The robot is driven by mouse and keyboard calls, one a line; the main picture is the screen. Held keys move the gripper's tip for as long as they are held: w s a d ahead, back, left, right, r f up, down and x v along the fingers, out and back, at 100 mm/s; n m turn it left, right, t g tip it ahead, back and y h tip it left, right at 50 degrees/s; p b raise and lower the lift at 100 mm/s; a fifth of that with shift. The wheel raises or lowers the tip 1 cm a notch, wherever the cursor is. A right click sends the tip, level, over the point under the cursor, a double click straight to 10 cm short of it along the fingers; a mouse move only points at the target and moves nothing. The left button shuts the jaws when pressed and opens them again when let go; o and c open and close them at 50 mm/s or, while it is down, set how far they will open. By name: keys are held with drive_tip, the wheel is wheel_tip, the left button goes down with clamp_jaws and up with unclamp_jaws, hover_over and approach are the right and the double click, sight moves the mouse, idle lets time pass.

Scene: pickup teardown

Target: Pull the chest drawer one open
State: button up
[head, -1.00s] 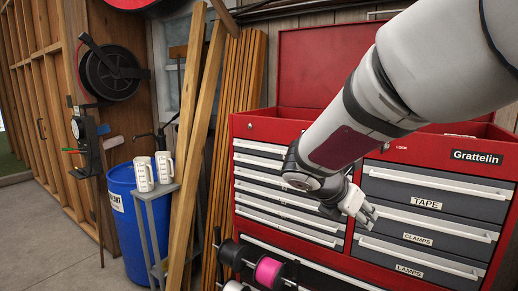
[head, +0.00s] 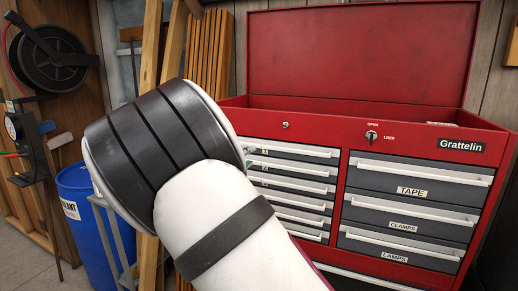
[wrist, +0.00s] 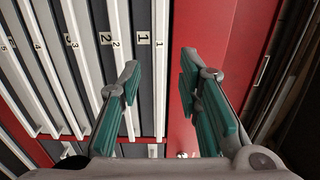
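The red tool chest (head: 350,130) has a left column of narrow grey drawers with white bar handles. Drawer one (head: 300,151) is the top one of that column and looks closed. Its left end is close to my arm in the head view. In the wrist view, drawer one (wrist: 144,62) carries a "1" label and its white handle runs between my finger lines. My gripper (wrist: 160,78) is open, with teal pads on either side of that handle and nothing held. I cannot tell how far the fingertips are from the drawer front. My arm mostly hides the gripper in the head view.
Wider drawers labelled TAPE (head: 410,191), CLAMPS and LAMPS are at right, all closed. The chest's red lid (head: 360,55) stands open. A blue barrel (head: 85,215), wooden boards (head: 208,55) and a hose reel (head: 48,58) are at left.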

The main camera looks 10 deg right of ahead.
sight(261, 147)
drive_tip(key=x, duration=1)
drive_tip(key=shift+w+d, duration=0.15)
drive_tip(key=shift+c, duration=0.6)
clamp_jaws()
